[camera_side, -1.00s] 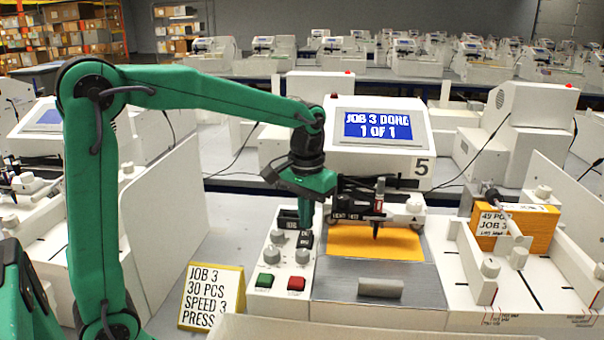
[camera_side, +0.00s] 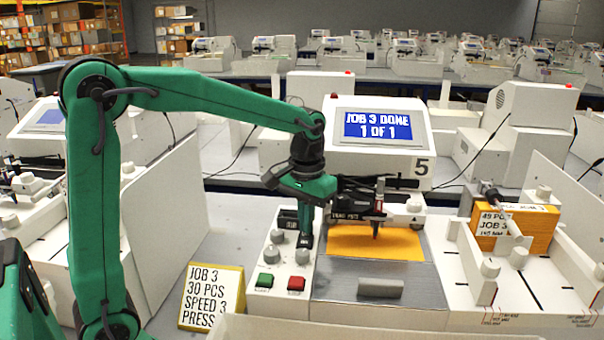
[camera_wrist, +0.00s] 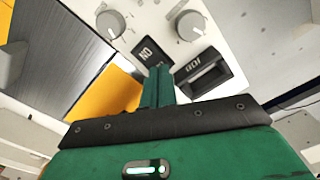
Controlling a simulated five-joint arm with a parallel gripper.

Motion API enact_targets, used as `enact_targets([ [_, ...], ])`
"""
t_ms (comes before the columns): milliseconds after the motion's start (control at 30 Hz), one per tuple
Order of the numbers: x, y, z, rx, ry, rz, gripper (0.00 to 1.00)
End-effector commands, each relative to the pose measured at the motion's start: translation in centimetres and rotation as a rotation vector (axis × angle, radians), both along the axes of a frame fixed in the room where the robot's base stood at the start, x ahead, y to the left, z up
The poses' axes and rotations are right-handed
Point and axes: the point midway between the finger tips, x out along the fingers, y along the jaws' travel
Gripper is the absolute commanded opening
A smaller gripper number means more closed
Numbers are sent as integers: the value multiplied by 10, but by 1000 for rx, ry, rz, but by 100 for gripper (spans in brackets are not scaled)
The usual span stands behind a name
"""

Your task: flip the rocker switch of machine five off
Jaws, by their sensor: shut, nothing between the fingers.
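My gripper (camera_side: 306,244) is shut and empty, pointing down at the rocker on the white control panel. In the wrist view the closed fingertips (camera_wrist: 158,70) lie at the rocker's near edge and hide part of it. I cannot tell whether they touch it. In the side view the fingers mostly cover the rocker.
Knobs (camera_side: 277,236), a green button (camera_side: 264,280) and a red button (camera_side: 297,284) share the panel. A black "JOB" unit (camera_wrist: 202,74) sits beside the fingers. The pen carriage (camera_side: 378,208) stands over yellow card (camera_side: 372,242) to the right. A job sign (camera_side: 211,297) stands left.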

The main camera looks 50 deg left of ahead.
Motion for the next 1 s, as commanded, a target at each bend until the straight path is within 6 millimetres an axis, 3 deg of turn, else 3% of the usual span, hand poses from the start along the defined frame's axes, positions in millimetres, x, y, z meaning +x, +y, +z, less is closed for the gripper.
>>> enact_targets([
  [633,0,0,-6,-1,2,0,0],
  [1000,0,0,9,0,-1,0,0],
])
